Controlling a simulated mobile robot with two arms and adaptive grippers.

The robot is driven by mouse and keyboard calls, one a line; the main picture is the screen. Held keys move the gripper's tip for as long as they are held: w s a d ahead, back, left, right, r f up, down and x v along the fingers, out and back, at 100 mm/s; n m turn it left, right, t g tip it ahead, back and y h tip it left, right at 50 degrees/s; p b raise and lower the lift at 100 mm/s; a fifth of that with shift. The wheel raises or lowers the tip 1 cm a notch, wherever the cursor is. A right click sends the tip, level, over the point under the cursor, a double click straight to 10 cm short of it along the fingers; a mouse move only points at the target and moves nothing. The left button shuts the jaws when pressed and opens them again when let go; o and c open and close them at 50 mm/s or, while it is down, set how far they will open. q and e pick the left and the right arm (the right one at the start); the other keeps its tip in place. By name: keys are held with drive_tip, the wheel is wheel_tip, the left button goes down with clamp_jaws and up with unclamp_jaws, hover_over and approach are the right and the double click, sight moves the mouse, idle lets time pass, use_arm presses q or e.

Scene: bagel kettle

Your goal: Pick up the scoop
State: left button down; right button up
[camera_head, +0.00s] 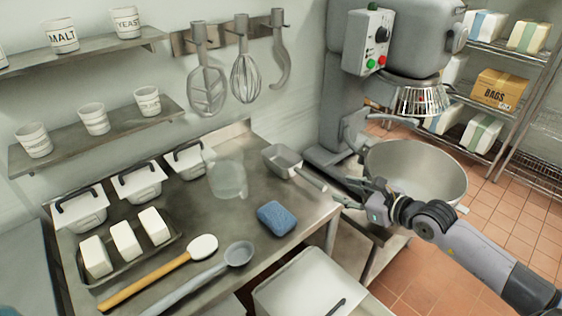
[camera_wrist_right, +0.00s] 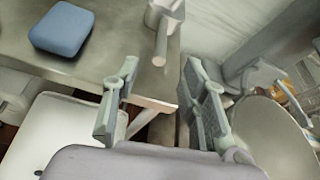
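The metal scoop (camera_head: 283,161) lies on the steel table near its right back edge. Its handle (camera_head: 313,181) points toward the front right, past the table edge. In the right wrist view the scoop (camera_wrist_right: 166,12) shows at the top, its handle (camera_wrist_right: 160,48) pointing down toward the gap between my fingers. My right gripper (camera_head: 350,193) is open and empty, just right of the handle's end and apart from it. In the right wrist view both fingers of the right gripper (camera_wrist_right: 160,72) are spread wide. My left gripper is not in view.
A blue sponge (camera_head: 276,218) and a clear jug (camera_head: 228,178) stand near the scoop. A mixer bowl (camera_head: 415,168) is right beside my right arm.

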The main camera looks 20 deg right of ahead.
approach(311, 177)
drive_tip(key=p+x, duration=0.1)
drive_tip(key=x, duration=0.4)
drive_tip(key=shift+w+a+f+p, duration=0.25)
drive_tip(key=shift+p, duration=0.1)
drive_tip(key=shift+w+a+f, duration=0.1)
drive_tip(key=shift+w+f, duration=0.1)
drive_tip(key=shift+w, duration=0.45)
drive_tip(key=shift+p+x, duration=0.3)
drive_tip(key=shift+x, duration=2.05)
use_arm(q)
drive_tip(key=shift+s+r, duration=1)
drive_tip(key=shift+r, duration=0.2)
use_arm(e)
drive_tip(key=shift+r, duration=0.1)
drive_tip(key=shift+c, duration=0.6)
clamp_jaws()
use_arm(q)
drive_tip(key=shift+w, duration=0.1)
